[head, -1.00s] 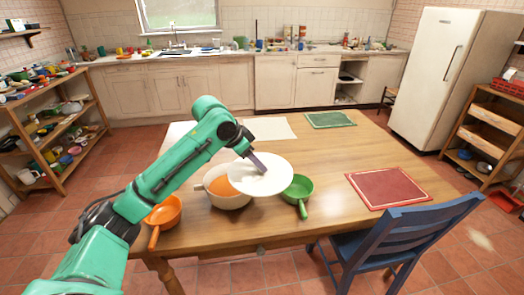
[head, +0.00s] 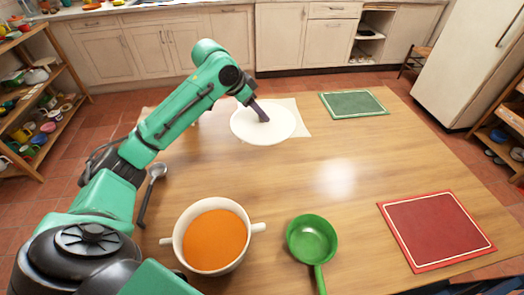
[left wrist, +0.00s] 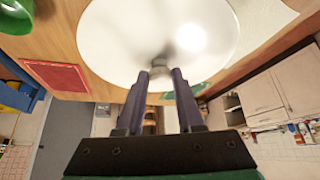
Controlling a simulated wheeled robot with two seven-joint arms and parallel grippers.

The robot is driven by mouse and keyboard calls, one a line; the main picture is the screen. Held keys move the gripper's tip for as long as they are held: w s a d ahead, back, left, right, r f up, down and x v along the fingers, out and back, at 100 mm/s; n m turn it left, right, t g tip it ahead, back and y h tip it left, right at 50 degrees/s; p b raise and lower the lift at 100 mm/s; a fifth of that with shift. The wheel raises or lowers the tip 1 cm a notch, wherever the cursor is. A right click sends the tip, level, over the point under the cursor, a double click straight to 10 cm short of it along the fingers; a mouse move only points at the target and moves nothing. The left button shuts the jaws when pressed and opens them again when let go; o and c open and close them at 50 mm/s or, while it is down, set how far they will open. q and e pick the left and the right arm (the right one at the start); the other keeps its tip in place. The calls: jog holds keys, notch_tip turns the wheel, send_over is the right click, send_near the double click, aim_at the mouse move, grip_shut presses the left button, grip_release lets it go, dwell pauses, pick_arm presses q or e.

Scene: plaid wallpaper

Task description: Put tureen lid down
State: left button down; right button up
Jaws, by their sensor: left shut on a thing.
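The white tureen lid (head: 262,128) is a round disc at the far side of the table, over or on a cream placemat (head: 297,112). My left gripper (head: 262,113) is shut on the lid's knob, which also shows between the fingers in the left wrist view (left wrist: 160,72). I cannot tell whether the lid touches the mat. The white tureen (head: 178,243) stands uncovered at the near side with orange soup in it. My right gripper is not in view.
A green pan (head: 312,240) stands right of the tureen. A ladle (head: 152,185) lies to its left. A green mat (head: 353,103) and a red mat (head: 435,229) lie on the right. The table (head: 330,170) is clear in the middle.

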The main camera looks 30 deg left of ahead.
pick_arm(q)
jog(key=f, duration=1.2)
jog(key=s+f, duration=0.1)
jog(key=f, duration=0.5)
jog(key=shift+d+f, duration=0.15)
jog(key=shift+d, duration=0.1)
jog(key=shift+f, duration=0.25)
jog(key=c, duration=0.5)
grip_release()
jog(key=shift+c, duration=0.2)
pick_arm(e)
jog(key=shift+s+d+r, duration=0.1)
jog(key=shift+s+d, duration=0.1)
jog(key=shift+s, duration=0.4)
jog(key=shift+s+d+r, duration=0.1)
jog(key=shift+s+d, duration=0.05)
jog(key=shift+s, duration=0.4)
pick_arm(q)
jog(key=shift+s+a+r, duration=0.1)
jog(key=shift+a+r, duration=0.05)
jog(key=v, duration=1.1)
jog(key=shift+s+r+p, duration=0.15)
jog(key=shift+r+p, duration=0.15)
jog(key=shift+p, duration=0.1)
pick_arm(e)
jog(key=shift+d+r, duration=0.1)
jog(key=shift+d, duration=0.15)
